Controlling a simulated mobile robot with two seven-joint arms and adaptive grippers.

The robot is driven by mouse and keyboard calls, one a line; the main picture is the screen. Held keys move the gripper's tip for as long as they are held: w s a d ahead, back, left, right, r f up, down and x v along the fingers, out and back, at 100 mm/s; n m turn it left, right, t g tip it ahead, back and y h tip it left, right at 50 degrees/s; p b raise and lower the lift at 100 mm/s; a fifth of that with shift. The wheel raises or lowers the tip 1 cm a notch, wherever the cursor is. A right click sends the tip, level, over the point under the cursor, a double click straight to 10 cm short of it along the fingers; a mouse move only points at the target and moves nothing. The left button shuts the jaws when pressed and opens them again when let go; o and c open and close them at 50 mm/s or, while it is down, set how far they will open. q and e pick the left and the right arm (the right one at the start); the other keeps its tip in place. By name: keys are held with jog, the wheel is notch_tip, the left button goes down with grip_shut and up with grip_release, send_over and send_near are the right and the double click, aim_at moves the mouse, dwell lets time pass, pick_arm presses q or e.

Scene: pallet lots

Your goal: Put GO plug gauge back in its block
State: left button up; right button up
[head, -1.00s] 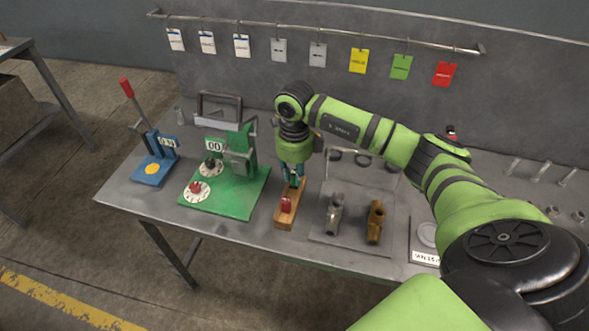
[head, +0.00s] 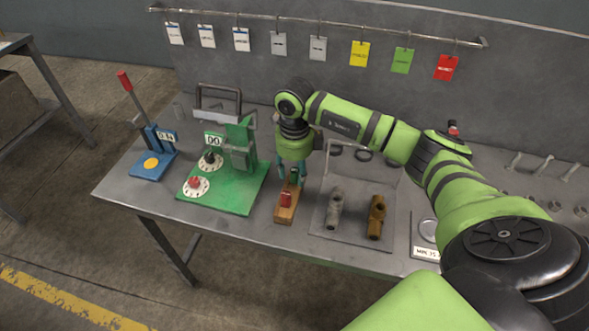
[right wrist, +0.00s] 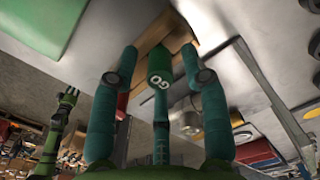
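The GO plug gauge (head: 294,176) has a green handle; its GO lettering shows in the right wrist view (right wrist: 160,68). It stands at the far part of the wooden block (head: 285,214). My right gripper (head: 292,178) is above the block, its teal fingers apart on both sides of the gauge. In the right wrist view a gap shows between each fingertip and the handle. How deep the gauge sits is hidden. A red-handled gauge (head: 286,200) stands in the block's near part. My left arm seems to show small in the right wrist view (right wrist: 68,97); its fingers are unclear.
A green fixture with dials (head: 235,196) stands left of the block, and a blue gauge stand (head: 150,170) farther left. A grey tray (head: 350,245) with a grey fitting (head: 335,208) and a brass fitting (head: 376,217) lies close on the right. Tags hang behind.

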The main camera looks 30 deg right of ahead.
aim_at(294, 170)
jog(key=shift+r+p, duration=0.65)
jog(key=shift+w+r+b, duration=0.1)
jog(key=shift+r+b, duration=0.2)
jog(key=shift+r, duration=0.1)
notch_tip(294, 170, up, 11)
jog(key=b, duration=0.2)
dwell(0.6)
